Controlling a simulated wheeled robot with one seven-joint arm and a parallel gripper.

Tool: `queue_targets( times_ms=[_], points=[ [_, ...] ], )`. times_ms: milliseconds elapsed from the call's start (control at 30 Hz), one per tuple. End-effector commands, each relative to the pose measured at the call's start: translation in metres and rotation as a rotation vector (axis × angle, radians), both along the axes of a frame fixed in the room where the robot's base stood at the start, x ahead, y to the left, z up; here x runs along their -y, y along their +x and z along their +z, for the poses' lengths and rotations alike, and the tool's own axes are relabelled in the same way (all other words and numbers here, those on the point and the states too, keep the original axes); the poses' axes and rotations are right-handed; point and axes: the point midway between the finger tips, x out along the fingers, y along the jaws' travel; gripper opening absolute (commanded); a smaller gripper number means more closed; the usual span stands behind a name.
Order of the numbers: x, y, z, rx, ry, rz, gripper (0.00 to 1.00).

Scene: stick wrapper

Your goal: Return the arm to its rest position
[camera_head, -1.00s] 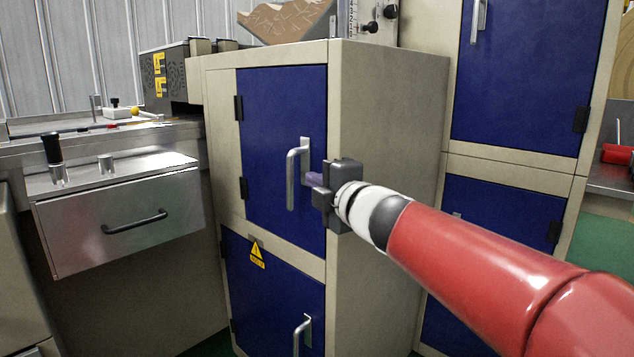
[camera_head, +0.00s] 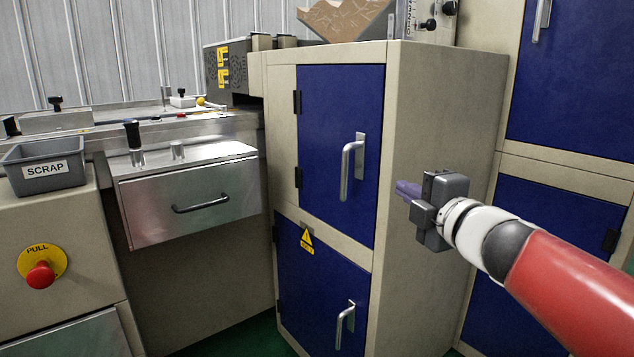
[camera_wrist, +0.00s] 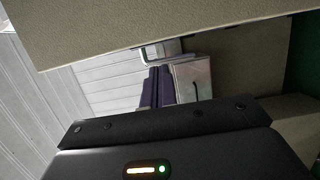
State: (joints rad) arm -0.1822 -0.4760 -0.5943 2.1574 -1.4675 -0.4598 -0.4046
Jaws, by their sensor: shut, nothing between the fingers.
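My gripper (camera_head: 408,192) is at the right of the head view, at the end of my red and white arm, which is stretched out. Its purple fingers are shut with nothing between them. They point left, towards the upper blue cabinet door (camera_head: 328,130) and its silver handle (camera_head: 352,168), with a visible gap in the picture. In the wrist view the purple fingers (camera_wrist: 157,88) show close together beyond the dark gripper body. The upper door looks closed.
A lower blue door (camera_head: 310,295) with a handle is below. A steel drawer (camera_head: 190,203), a grey SCRAP bin (camera_head: 45,165) and a red stop button (camera_head: 41,275) are at the left. More blue-doored cabinets (camera_head: 575,80) stand at the right. The beige cabinet side (camera_head: 440,130) is near my gripper.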

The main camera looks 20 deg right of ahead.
Motion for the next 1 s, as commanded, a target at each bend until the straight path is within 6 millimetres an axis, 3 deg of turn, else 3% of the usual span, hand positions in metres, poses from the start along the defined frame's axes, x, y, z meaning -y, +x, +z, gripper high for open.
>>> queue_targets(
  times_ms=[133, 233, 367, 467, 600, 700, 833, 1000],
  points=[
    [0.001, -0.002, 0.001, -0.005, 0.068, -0.043, 0.0],
    [0.004, -0.007, -0.005, -0.035, 0.231, -0.146, 0.0],
    [0.0, -0.026, -0.037, -0.15, 0.561, -0.34, 0.0],
    [-0.018, -0.052, -0.08, -0.298, 0.818, -0.493, 0.0],
    [-0.064, -0.101, -0.145, -0.557, 1.111, -0.694, 0.0],
    [-0.097, -0.135, -0.179, -0.72, 1.243, -0.804, 0.0],
    [-0.126, -0.164, -0.202, -0.864, 1.33, -0.892, 0.0],
    [-0.139, -0.178, -0.212, -0.93, 1.364, -0.931, 0.0]
  ],
)
